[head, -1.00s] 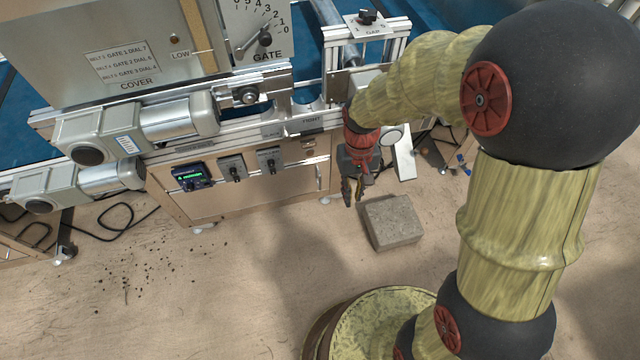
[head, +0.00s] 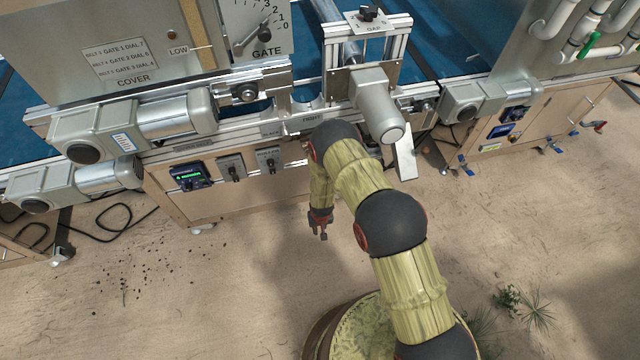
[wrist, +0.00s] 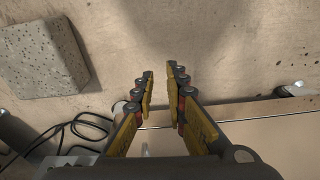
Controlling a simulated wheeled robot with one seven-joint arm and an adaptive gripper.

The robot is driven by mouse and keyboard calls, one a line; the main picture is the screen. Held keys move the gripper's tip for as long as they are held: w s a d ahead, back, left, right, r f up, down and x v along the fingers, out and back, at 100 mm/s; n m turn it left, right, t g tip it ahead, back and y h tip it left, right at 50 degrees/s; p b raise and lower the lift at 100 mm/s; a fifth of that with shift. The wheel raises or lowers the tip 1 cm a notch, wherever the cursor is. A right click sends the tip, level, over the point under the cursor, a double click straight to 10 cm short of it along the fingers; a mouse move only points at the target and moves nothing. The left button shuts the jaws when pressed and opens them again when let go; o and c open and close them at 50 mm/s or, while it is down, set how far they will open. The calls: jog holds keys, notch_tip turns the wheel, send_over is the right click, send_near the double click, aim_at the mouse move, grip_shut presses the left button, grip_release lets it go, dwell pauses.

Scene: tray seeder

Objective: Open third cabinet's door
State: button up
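The wooden cabinet (head: 225,200) under the machine has a door front, partly hidden behind my arm in the head view. Its handle is hidden there. In the wrist view, a wooden panel (wrist: 265,138) lies at the bottom right, and a small pale upright piece beside my fingers may be the handle. My gripper (head: 320,228) is low in front of the cabinet's right part, pointing down. In the wrist view my gripper (wrist: 160,78) has its fingers apart with nothing between them. I cannot tell which cabinet counts as third.
Another wooden cabinet (head: 545,120) stands at the right, and part of one (head: 14,252) at the far left. A grey block (wrist: 40,60) lies on the floor. Cables (wrist: 75,130) lie near it. Motors (head: 378,105) jut from the machine. The sandy floor in front is mostly clear.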

notch_tip(320, 180, down, 18)
jog(key=w+d+t, duration=0.1)
jog(key=d+t, duration=0.1)
jog(key=t, duration=0.5)
jog(key=w+r+m+t, duration=0.2)
jog(key=w+r+t, duration=0.95)
jog(key=r, duration=0.65)
jog(key=shift+g, duration=0.95)
jog(key=w+b, duration=0.3)
jog(key=w, duration=0.6)
jog(key=shift+w+a+r, duration=0.1)
jog(key=shift+c, duration=0.8)
grip_shut()
